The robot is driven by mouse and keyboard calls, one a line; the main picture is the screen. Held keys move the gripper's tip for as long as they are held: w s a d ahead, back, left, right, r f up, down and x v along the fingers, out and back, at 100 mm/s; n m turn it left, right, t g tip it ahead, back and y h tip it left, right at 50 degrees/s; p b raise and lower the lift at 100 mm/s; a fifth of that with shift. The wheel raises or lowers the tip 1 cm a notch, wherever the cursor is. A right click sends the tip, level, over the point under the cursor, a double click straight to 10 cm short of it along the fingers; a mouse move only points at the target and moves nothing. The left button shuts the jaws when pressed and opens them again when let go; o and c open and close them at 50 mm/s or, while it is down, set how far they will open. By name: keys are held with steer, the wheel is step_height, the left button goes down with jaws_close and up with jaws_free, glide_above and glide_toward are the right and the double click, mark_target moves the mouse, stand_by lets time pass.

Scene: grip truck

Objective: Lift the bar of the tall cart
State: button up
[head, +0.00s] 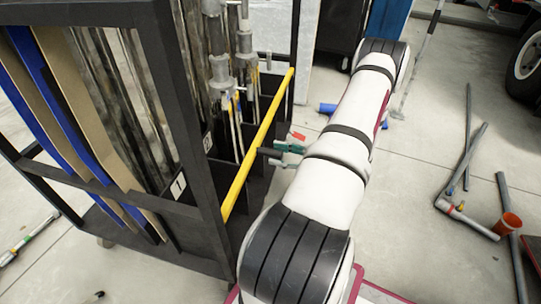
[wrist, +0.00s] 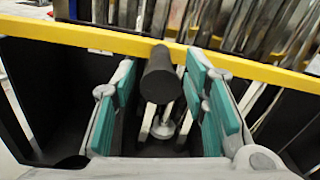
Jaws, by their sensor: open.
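The tall cart (head: 212,225) is a dark frame with upright pipes and boards at the left of the head view. Its yellow bar (head: 258,143) slants across the open side; in the wrist view the bar (wrist: 90,38) crosses the top. A black cylindrical handle (head: 268,152) sticks out from the bar; it also shows in the wrist view (wrist: 160,78). My gripper (head: 282,155) is at the handle, with teal finger pads. In the wrist view my gripper (wrist: 163,85) is open, one finger either side of the handle, with gaps visible. Contact cannot be seen.
Grey pipes (head: 469,145) and an orange cup-like piece (head: 507,224) lie on the floor at the right. A wheel (head: 527,62) stands at the upper right. A blue cylinder (head: 328,108) lies behind my arm. Concrete floor between the arm and the pipes is clear.

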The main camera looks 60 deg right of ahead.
mark_target(257, 150)
steer(key=shift+x, duration=1.55)
jaws_close()
